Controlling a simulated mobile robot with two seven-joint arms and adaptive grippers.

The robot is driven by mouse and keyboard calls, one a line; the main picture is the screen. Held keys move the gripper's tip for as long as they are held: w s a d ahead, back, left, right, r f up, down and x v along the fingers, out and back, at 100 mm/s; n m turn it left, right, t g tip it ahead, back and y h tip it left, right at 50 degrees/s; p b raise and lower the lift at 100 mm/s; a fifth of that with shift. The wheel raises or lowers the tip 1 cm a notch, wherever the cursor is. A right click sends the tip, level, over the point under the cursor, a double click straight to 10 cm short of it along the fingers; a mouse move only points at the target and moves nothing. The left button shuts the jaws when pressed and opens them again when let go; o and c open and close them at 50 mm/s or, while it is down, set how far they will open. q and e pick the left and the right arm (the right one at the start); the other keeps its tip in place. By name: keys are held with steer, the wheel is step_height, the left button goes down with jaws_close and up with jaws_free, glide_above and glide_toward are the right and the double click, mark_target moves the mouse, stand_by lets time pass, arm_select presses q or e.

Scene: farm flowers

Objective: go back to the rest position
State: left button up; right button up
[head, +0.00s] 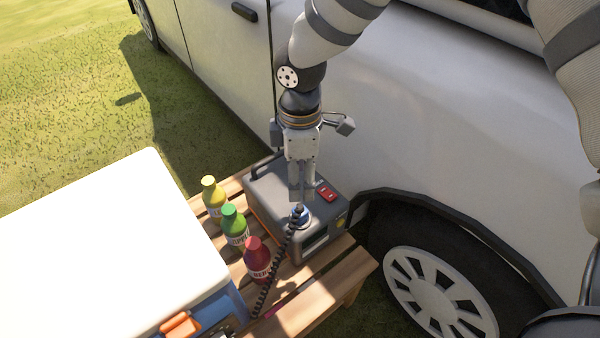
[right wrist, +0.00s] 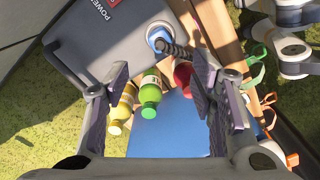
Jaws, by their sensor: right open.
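My right gripper (head: 301,192) reaches down from the top of the head view over the grey power box (head: 265,195). In the right wrist view its fingers (right wrist: 158,85) are spread apart with nothing held between them. A blue plug (right wrist: 160,36) with a black coiled cable sits at the box's top, just below the fingertips in the head view. Whether the fingers touch it I cannot tell. My left gripper is not in view.
A yellow bottle (head: 212,192), a green bottle (head: 234,225) and a red bottle (head: 257,258) stand beside the box on the wooden slatted table (head: 345,275). A white-lidded cooler (head: 110,250) is at left. A white vehicle (head: 430,110) stands close behind and right.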

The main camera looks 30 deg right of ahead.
stand_by(0.3)
steer(key=s+a+f+m+g+y+p, duration=0.1)
steer(key=s+a+f+m, duration=0.1)
steer(key=s+f, duration=0.3)
steer(key=s+a+f+m+g+y+p, duration=0.1)
steer(key=s+f+m, duration=0.1)
steer(key=s, duration=0.5)
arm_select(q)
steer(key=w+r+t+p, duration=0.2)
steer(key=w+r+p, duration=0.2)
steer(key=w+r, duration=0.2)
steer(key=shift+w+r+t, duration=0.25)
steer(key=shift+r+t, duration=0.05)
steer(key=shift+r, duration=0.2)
arm_select(e)
steer(key=s+d+f+m+h, duration=0.1)
steer(key=s+m, duration=0.3)
steer(key=s, duration=0.8)
steer(key=s+d+f+m+h, duration=0.1)
steer(key=s+d+m, duration=0.2)
steer(key=s, duration=1)
steer(key=shift+d+m, duration=0.25)
steer(key=shift+m, duration=0.85)
